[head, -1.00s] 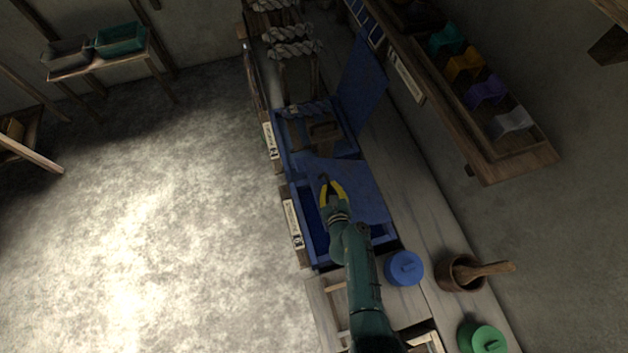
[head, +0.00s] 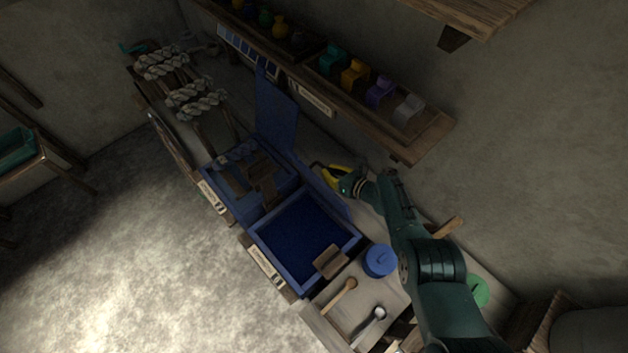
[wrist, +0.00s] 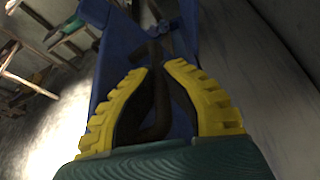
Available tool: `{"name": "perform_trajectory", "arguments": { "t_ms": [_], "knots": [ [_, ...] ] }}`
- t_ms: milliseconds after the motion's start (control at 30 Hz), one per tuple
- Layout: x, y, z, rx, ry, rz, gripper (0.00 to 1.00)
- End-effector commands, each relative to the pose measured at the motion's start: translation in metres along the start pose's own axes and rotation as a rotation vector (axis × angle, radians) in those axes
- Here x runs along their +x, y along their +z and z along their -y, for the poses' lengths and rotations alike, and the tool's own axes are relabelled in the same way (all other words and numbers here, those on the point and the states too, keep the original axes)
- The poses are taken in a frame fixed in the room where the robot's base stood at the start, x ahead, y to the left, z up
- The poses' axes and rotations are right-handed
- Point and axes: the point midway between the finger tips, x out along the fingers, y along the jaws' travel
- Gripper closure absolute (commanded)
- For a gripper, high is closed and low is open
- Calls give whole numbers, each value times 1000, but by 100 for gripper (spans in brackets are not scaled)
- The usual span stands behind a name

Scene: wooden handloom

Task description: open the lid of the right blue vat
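The right blue vat (head: 258,238) is the nearer of two square vats in the head view, and its dark blue inside is in sight. Its blue lid (head: 330,199) stands raised along the vat's right side, steeply tilted. My gripper (head: 316,172) is at the lid's outer, right-hand side. In the wrist view my yellow fingers (wrist: 157,68) come close together around a dark brown curved piece (wrist: 157,112), which looks like the lid's handle. Blue surface shows behind them. The exact contact at the tips is hard to see.
The left blue vat (head: 222,198) has its lid (head: 276,108) standing up. A blue round-lidded pot (head: 379,261), a wooden spoon (head: 341,295) and a green pot (head: 479,291) are at the near end. A wall shelf (head: 395,140) with coloured pieces hangs behind my gripper.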

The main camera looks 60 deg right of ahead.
Motion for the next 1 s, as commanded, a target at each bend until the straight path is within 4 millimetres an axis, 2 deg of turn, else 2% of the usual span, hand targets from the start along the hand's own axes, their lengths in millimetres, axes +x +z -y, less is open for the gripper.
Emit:
{"name": "perform_trajectory", "arguments": {
  "t_ms": [33, 233, 633, 667, 733, 1000],
  "knots": [
    [-2, -6, 5, 15, -1, -8, 100],
    [-5, -7, 11, 43, 10, -10, 100],
    [-5, -9, 11, 49, 13, -13, 100],
    [-5, -9, 11, 49, 13, -13, 89],
    [-5, -9, 10, 49, 14, -13, 76],
    [-6, -4, 11, 45, 15, -7, 74]
  ]
}}
